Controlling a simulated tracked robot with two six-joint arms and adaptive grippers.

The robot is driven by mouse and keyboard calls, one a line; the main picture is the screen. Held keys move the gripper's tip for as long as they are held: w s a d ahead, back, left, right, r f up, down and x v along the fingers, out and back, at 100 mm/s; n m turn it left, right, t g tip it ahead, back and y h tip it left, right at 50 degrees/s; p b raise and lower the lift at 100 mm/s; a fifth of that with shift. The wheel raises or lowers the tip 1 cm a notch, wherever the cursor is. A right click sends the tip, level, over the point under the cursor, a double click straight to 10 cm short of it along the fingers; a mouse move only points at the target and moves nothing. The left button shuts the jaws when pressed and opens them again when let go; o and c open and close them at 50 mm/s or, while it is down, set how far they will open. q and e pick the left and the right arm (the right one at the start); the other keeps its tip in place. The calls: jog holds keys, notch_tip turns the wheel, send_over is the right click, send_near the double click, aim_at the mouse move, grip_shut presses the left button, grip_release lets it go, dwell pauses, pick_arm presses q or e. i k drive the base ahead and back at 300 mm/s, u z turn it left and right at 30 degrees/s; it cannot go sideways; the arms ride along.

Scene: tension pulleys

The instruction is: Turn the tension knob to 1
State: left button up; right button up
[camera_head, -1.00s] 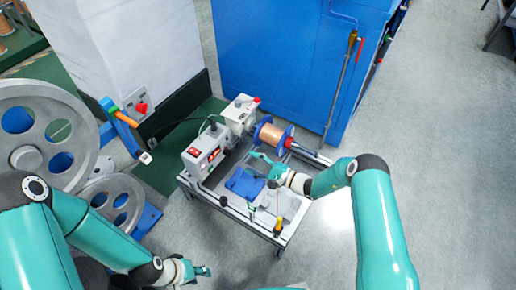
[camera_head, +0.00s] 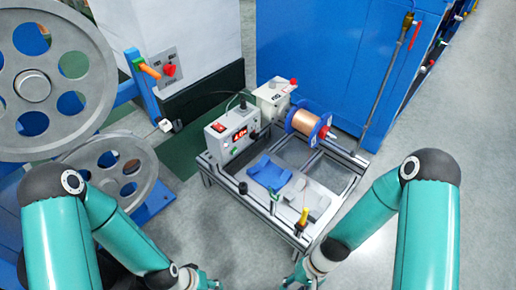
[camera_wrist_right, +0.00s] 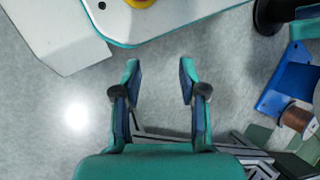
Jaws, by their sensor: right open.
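A winding bench (camera_head: 217,174) stands in the middle of the head view. On it is a grey control box (camera_head: 232,135) with a red display; its digits are too small to read surely. I cannot tell which control is the tension knob. A red knob (camera_head: 169,71) sits on a grey panel on the white pillar, clear of both grippers. My right gripper (camera_head: 297,281) is in front of the bench, low in the view. In the right wrist view its fingers (camera_wrist_right: 158,80) are apart, with floor between them. My left gripper (camera_head: 210,284) is at the bottom edge, its fingers partly cut off.
A copper spool (camera_head: 305,124) with blue flanges is mounted at the bench's back. A blue cloth (camera_head: 268,173) and a yellow-handled tool (camera_head: 302,218) are on the bench. Large grey wheels (camera_head: 35,87) stand at the left, a blue cabinet (camera_head: 315,60) behind. The floor at right is clear.

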aim_at(253, 137)
jog(key=z, duration=1.45)
jog(key=i, duration=0.1)
jog(key=u, duration=2.8)
jog(key=k, duration=2.05)
jog(key=z, duration=0.55)
jog(key=i, duration=1)
jog(key=u, duration=0.05)
